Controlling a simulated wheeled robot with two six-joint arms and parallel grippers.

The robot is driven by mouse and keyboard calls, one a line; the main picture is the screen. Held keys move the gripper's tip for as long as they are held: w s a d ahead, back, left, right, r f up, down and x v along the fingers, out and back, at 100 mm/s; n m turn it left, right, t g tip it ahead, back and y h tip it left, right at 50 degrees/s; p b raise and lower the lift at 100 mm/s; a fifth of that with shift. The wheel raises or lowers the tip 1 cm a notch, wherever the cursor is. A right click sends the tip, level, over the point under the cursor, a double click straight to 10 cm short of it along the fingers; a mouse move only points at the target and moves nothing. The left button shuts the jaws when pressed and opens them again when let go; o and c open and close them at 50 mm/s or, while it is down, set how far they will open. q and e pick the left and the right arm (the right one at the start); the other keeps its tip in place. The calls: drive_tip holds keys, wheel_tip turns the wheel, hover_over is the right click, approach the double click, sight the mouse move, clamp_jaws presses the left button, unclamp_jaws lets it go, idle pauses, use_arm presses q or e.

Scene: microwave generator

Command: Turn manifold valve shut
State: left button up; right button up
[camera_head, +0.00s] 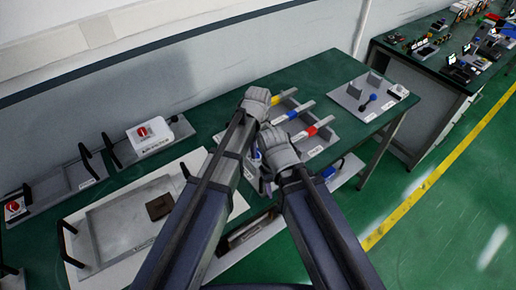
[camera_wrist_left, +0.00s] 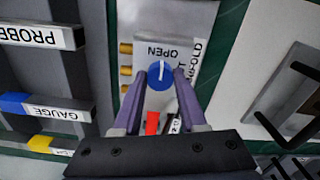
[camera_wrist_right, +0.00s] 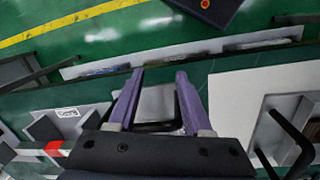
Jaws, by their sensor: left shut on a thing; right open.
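The manifold valve has a round blue knob (camera_wrist_left: 160,76) with a white pointer line, seen in the left wrist view on a light panel. The line points up in the picture toward the printed word OPEN. A red mark (camera_wrist_left: 152,123) lies below the knob, and brass fittings (camera_wrist_left: 126,71) stand to its left. My left gripper (camera_wrist_left: 162,82) has a finger on each side of the knob and is shut on it. My right gripper (camera_wrist_right: 159,73) is open, with nothing between its fingers. In the head view my arms hide most of the valve.
A rack with yellow, blue and red tags (camera_head: 311,131) stands just right of my grippers. A grey tray (camera_head: 110,226) with a brown block (camera_head: 159,207) lies at left. A red-button box (camera_head: 149,136) stands behind it. A second green table (camera_head: 404,50) is at the upper right.

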use_arm(q)
clamp_jaws()
drive_tip(key=m, duration=0.4)
drive_tip(key=shift+m, duration=0.4)
drive_tip(key=m, duration=0.4)
drive_tip(key=shift+m, duration=0.3)
drive_tip(key=m, duration=0.4)
drive_tip(key=shift+a, duration=0.1)
drive_tip(key=shift+m, duration=2.3)
drive_tip(key=o, duration=1.1)
unclamp_jaws()
